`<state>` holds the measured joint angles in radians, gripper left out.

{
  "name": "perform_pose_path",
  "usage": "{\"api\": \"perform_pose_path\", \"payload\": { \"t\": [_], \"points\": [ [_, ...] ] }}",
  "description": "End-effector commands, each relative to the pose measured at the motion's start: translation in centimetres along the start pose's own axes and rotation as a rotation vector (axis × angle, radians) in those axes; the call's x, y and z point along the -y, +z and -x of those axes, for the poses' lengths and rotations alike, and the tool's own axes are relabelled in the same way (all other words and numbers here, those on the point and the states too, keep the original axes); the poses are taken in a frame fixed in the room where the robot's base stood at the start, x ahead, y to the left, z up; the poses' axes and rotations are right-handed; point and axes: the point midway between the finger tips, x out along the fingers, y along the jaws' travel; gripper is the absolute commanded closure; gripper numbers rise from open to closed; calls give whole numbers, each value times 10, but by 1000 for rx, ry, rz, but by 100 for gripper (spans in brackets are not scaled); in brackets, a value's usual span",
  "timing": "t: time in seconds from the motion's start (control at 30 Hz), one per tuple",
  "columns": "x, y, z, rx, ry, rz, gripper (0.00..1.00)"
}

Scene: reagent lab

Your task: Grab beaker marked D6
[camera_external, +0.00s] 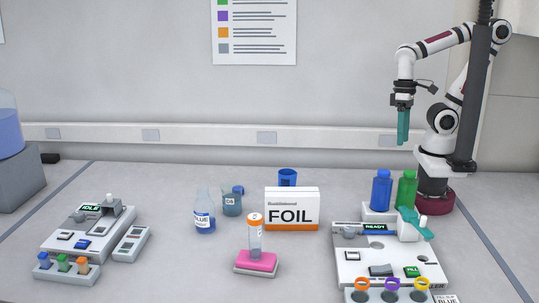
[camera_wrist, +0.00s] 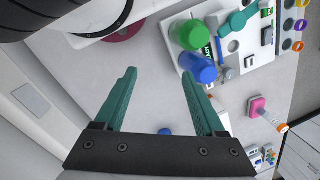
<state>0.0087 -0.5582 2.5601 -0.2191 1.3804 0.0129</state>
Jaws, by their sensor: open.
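A small clear beaker (camera_external: 231,203) with bluish-grey contents stands on the bench left of the FOIL box; its small label is too blurred to read for certain. A blue beaker or cup (camera_external: 287,176) stands behind the FOIL box, its lower part hidden. I cannot make out the mark D6 on any vessel. My gripper (camera_external: 403,140) hangs at upper right, pointing down, well above the bench and apart from the beakers. In the wrist view its two teal fingers (camera_wrist: 158,76) are spread with nothing between the tips.
The FOIL box (camera_external: 292,208) stands mid-bench. A flask marked BLUE (camera_external: 204,214) stands beside the clear beaker. A pink block (camera_external: 256,261) holds an orange-capped tube. Blue (camera_external: 381,190) and green (camera_external: 406,189) bottles stand below my gripper, by a READY device (camera_external: 350,268). An IDLE device (camera_external: 70,238) is left.

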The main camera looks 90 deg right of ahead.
Motion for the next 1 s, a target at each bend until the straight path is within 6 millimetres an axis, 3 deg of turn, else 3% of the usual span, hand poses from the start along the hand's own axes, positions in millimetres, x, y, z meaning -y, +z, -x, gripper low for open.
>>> {"api": "perform_pose_path", "payload": {
  "t": [0.4,0.57,0.8,0.87,0.97,1.0],
  "points": [
    [0,0,0,0,0,0,28],
    [0,0,0,0,0,0,1],
    [1,-4,0,-7,1,4,0],
    [4,-22,-3,-46,8,26,0],
    [20,-93,-16,-202,19,112,0],
    [31,-131,-24,-290,17,160,0]
  ]
}}
